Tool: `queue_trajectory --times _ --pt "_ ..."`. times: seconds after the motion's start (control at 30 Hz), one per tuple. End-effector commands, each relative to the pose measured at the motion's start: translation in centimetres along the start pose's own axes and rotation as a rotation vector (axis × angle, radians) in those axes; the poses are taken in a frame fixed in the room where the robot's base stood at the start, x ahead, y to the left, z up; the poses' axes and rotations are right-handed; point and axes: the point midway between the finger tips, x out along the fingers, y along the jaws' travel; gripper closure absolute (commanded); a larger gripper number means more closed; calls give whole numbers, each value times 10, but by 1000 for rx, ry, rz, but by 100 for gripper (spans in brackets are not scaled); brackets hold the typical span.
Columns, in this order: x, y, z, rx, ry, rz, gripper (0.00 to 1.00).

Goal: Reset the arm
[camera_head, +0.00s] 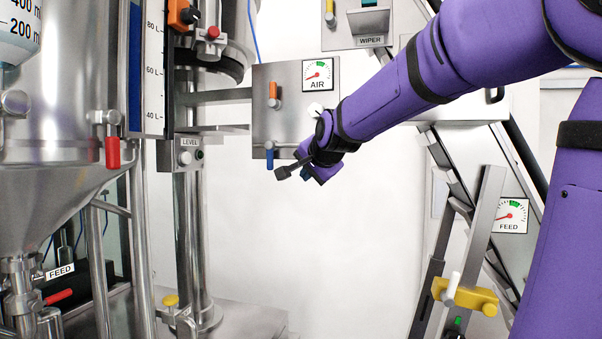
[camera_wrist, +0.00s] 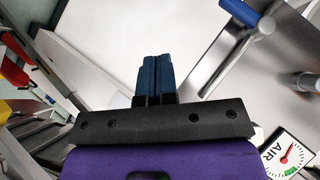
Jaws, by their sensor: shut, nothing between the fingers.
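My purple arm reaches in from the upper right in the head view. My gripper (camera_head: 279,174) is at its end, just below and right of the blue-handled valve on the AIR panel. In the wrist view, the two blue fingers of my gripper (camera_wrist: 157,60) are pressed together with nothing between them. The blue valve handle (camera_head: 270,160) hangs straight down in the head view, close to the fingertips. It also shows in the wrist view (camera_wrist: 240,14), apart from the fingers.
The AIR panel (camera_head: 262,110) carries an orange handle (camera_head: 273,90) and a gauge (camera_head: 318,74). A steel hopper (camera_head: 60,190) with a red handle (camera_head: 112,152) stands left. A yellow clamp (camera_head: 465,296) is lower right. The space below my gripper looks open before a white wall.

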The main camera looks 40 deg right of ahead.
Motion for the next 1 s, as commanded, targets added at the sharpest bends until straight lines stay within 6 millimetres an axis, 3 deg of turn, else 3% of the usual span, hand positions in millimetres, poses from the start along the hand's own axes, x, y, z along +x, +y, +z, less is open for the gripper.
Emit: queue_trajectory --times 0.2,0.8,0.87,1.0 --pt "-11 6 2 2 0 0 100" --pt "-12 7 4 -5 -4 2 100" --pt "-17 9 10 -29 -18 8 100" --pt "-44 27 48 -188 -105 44 100"
